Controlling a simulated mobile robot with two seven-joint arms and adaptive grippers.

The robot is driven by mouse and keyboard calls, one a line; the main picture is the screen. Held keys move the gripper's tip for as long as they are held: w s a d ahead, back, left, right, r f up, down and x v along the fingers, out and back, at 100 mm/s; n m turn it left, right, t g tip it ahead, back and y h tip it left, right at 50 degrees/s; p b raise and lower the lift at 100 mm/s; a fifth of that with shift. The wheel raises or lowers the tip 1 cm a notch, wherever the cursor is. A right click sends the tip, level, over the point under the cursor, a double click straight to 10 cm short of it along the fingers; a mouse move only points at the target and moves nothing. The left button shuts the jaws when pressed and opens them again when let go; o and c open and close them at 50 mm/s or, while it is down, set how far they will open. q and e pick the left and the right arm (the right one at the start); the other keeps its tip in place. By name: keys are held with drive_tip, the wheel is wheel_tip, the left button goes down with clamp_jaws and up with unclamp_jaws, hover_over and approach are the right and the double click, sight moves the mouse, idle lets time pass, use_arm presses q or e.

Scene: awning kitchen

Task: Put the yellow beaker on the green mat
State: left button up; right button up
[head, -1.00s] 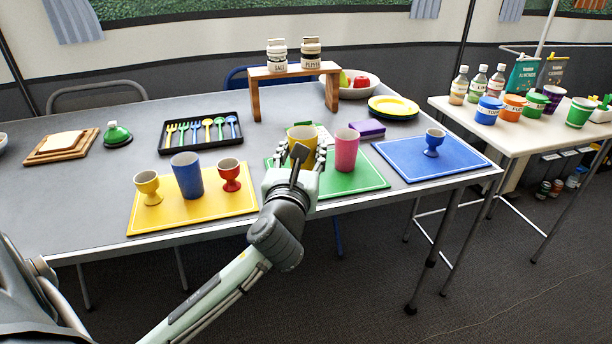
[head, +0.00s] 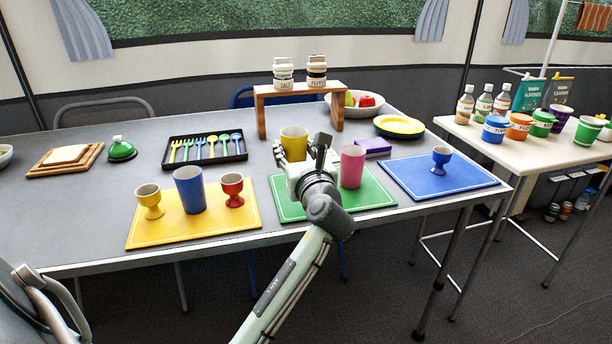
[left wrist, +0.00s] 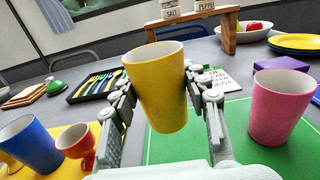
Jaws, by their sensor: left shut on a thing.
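The yellow beaker (head: 293,143) is between the fingers of my left gripper (head: 302,158), which is shut on it. In the left wrist view the beaker (left wrist: 158,88) is near upright, slightly tilted, with fingers on both sides. The green mat (head: 370,194) lies on the table below and around the gripper; it also shows in the left wrist view (left wrist: 185,148). The beaker appears over the mat's back part; the gripper hides its base in the head view, so I cannot tell whether it touches. My right gripper is out of view.
A pink beaker (head: 352,166) stands on the green mat, right of my gripper. A yellow mat (head: 220,227) with a blue beaker (head: 188,190) and two egg cups lies left. A blue mat (head: 455,183) lies right. A wooden stand (head: 262,112) with jars is behind.

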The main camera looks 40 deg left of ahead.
use_arm(q)
drive_tip(key=shift+w+d+f, duration=0.65)
drive_tip(key=shift+w+d, duration=0.05)
drive_tip(key=shift+d, duration=0.15)
drive_tip(key=shift+w+d+f, duration=0.1)
drive_tip(key=shift+f, duration=0.15)
wheel_tip(320, 180, down, 4)
drive_tip(key=shift+r+b, duration=0.25)
drive_tip(key=shift+b, duration=0.4)
drive_tip(key=shift+f, duration=0.1)
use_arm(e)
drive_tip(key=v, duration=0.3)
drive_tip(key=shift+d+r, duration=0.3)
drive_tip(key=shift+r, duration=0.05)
use_arm(q)
drive_tip(key=shift+f, duration=0.1)
drive_tip(key=o, duration=1.1)
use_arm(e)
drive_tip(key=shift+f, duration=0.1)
